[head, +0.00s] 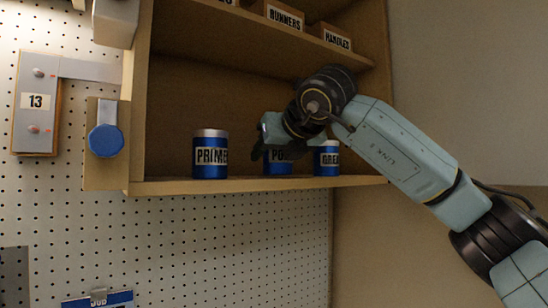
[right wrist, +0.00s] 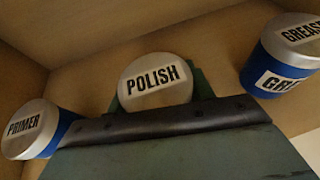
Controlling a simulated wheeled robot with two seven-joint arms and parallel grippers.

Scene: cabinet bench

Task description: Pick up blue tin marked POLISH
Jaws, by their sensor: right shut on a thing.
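The blue tin marked POLISH (head: 278,168) stands on the cabinet's lower shelf, between two other tins. My right gripper (head: 274,145) is at it from above and hides its upper part in the head view. In the right wrist view its silver lid marked POLISH (right wrist: 156,79) shows between the dark fingers of my right gripper (right wrist: 160,95). The gripper is shut on this tin. The tin's lower side is hidden in the wrist view. My left gripper is not in view.
A blue PRIMER tin (head: 210,155) stands to the left and a blue GREASE tin (head: 327,160) close to the right. The cabinet shelf (head: 165,187) has an open front edge. Boxes marked RUNNERS (head: 285,15) and HANDLES (head: 335,38) sit on the shelf above.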

